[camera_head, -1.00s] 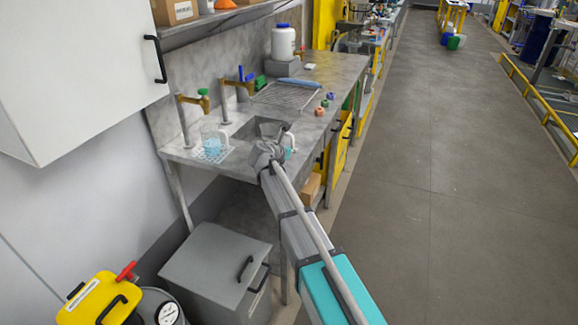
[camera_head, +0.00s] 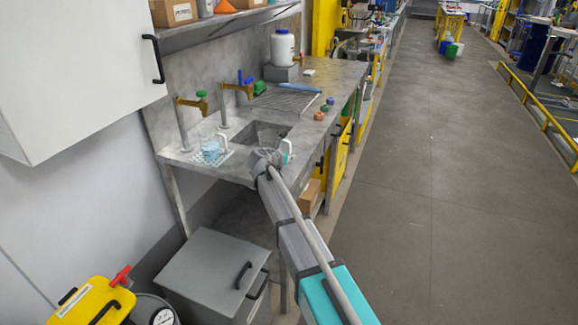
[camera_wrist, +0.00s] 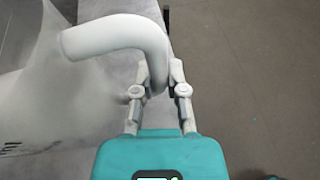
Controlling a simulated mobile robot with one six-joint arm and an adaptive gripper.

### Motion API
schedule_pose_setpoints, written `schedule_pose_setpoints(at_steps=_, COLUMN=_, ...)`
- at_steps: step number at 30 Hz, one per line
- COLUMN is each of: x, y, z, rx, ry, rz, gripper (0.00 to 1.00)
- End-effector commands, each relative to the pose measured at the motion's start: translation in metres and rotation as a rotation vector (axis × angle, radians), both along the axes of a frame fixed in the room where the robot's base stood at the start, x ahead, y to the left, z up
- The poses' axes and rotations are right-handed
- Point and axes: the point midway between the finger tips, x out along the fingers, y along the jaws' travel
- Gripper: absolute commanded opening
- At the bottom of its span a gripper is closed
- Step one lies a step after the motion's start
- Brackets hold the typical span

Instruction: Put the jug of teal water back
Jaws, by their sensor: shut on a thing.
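My gripper (camera_wrist: 160,80) is shut on the thick white curved handle (camera_wrist: 118,36) of a pale jug. The pale jug body (camera_wrist: 40,105) fills the left of the wrist view; its contents do not show there. In the head view my wrist is at the front edge of the sink bench, and a small white and teal patch (camera_head: 286,150) shows just beyond it. Most of the held jug is hidden by my arm there. Another clear jug with blue liquid (camera_head: 210,148) and a white handle stands upright on a light dotted mat (camera_head: 226,158), left of my gripper.
The sink basin (camera_head: 262,132) opens behind my gripper. Brass taps (camera_head: 202,102) rise at the back left.

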Motion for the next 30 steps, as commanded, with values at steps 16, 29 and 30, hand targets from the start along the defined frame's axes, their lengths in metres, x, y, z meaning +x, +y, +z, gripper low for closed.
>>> schedule_pose_setpoints(at_steps=16, x=-0.001, y=0.001, z=-0.026, rx=0.000, ry=0.000, rz=0.001, gripper=0.00)
schedule_pose_setpoints(at_steps=29, x=-0.001, y=0.001, z=-0.029, rx=0.000, ry=0.000, rz=0.001, gripper=0.34)
schedule_pose_setpoints(at_steps=30, x=-0.001, y=0.001, z=-0.029, rx=0.000, ry=0.000, rz=0.001, gripper=0.41)
